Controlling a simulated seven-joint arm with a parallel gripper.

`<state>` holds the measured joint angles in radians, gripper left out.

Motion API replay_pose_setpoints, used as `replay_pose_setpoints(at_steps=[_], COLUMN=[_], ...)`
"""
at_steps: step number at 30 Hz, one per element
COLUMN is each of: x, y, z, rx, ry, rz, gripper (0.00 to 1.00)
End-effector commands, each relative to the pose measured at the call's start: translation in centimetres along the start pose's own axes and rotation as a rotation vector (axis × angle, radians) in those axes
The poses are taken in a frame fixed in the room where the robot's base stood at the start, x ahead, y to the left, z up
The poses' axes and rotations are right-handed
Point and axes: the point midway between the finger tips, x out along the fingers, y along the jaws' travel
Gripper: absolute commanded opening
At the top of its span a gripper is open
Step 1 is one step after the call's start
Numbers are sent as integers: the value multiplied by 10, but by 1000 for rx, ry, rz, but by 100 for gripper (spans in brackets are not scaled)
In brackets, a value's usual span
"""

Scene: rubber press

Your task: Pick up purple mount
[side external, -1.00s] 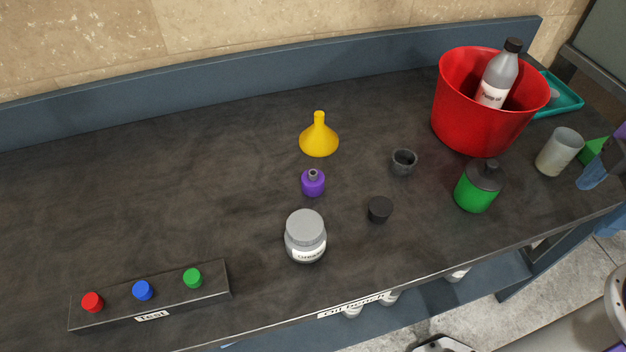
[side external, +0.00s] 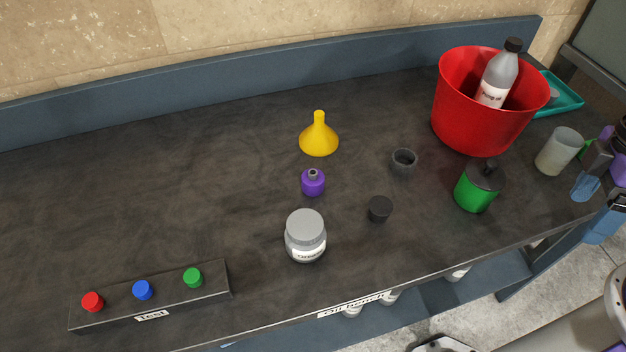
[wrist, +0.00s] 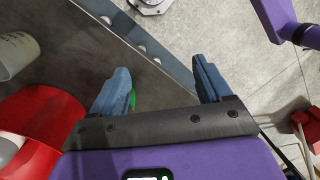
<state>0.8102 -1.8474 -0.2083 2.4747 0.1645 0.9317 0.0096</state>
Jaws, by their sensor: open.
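The purple mount (side external: 313,186) is a small purple piece with a grey ring on top. It stands upright on the dark bench in the side external view, in front of the yellow funnel and behind the grey-lidded jar. My gripper (side external: 592,204) is at the far right edge of the side external view, partly cut off, well away from the mount. In the wrist view my gripper (wrist: 160,78) has its blue fingers wide apart with nothing held between them. The mount does not show in the wrist view.
Near the mount are the yellow funnel (side external: 319,138), jar (side external: 305,237), black cap (side external: 380,209) and dark cup (side external: 404,162). A green bottle (side external: 475,190), red bucket (side external: 470,125) and grey beaker (side external: 559,151) stand towards my gripper. A button box (side external: 210,287) sits front left.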

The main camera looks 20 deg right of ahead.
Motion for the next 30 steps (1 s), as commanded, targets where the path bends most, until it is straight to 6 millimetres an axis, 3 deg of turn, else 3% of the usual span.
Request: replay_pose_setpoints(at_steps=[8, 16, 23, 30], x=[16, 23, 32, 51], y=[-30, -46, -33, 12], z=[-55, -137, -220, -300], rx=[451, 911, 1315, 1738], ry=[-179, -296, -345, -338], rz=[-313, -630, -905, -1193], gripper=[78, 78, 78, 78])
